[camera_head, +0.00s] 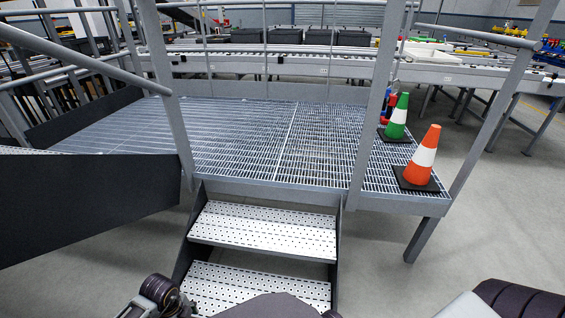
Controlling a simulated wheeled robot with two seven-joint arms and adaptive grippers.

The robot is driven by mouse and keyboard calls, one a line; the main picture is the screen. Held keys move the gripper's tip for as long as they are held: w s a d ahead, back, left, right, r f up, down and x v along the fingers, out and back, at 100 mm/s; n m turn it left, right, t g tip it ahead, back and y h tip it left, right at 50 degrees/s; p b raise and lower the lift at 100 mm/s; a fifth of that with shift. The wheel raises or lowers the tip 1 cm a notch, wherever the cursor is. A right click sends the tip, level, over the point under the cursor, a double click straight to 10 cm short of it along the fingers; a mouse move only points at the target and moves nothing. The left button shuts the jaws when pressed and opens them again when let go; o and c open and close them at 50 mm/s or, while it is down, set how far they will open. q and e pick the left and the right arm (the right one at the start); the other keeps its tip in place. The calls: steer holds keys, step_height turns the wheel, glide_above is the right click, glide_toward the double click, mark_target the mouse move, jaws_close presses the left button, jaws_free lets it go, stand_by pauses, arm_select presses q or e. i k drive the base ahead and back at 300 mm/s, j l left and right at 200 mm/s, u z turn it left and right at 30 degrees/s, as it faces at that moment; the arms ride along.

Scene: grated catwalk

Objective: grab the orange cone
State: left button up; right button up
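The orange cone (425,142) stands upright on the right end of the raised grated platform. It has a wide white band and a square black base, close to the platform's front right edge. Its base rests on the grating, and nothing holds it. Neither of my grippers can be made out. Only parts of my own body show along the bottom edge, well apart from the cone.
A green cone (398,117) with a white band stands just behind the orange one. Perforated steps (262,229) lead up to the platform (270,135). Grey railing posts (372,105) stand around the cones. Conveyors (440,70) run behind. Floor at right (490,225) is clear.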

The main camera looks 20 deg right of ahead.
mark_target(417, 175)
steer(key=z, duration=2)
